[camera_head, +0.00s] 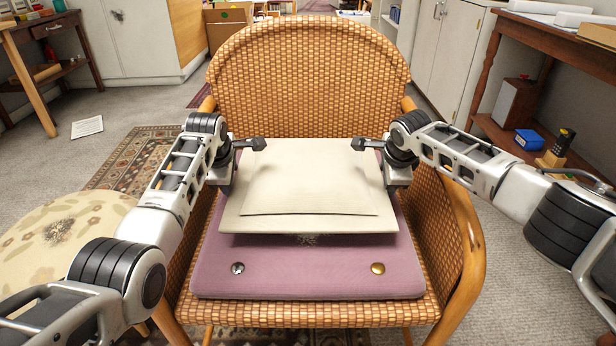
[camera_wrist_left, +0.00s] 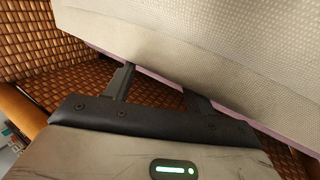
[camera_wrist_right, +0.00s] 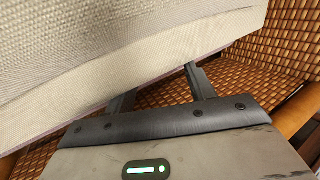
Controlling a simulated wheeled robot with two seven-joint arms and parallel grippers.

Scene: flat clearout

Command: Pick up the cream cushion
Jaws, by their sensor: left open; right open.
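The cream cushion (camera_head: 312,190) lies flat above a mauve cushion (camera_head: 306,268) on the seat of a wicker chair (camera_head: 310,75). My left gripper (camera_head: 240,160) is open at its left edge, and my right gripper (camera_head: 380,160) is open at its right edge. One finger of each shows by the back corners in the head view. Contact cannot be told.
The chair's right armrest (camera_head: 465,230) curves outside my right gripper. A round floral seat (camera_head: 60,240) stands at the left. A wooden bench (camera_head: 540,40) with things on it is at the right, and a patterned rug (camera_head: 130,160) lies behind the left arm.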

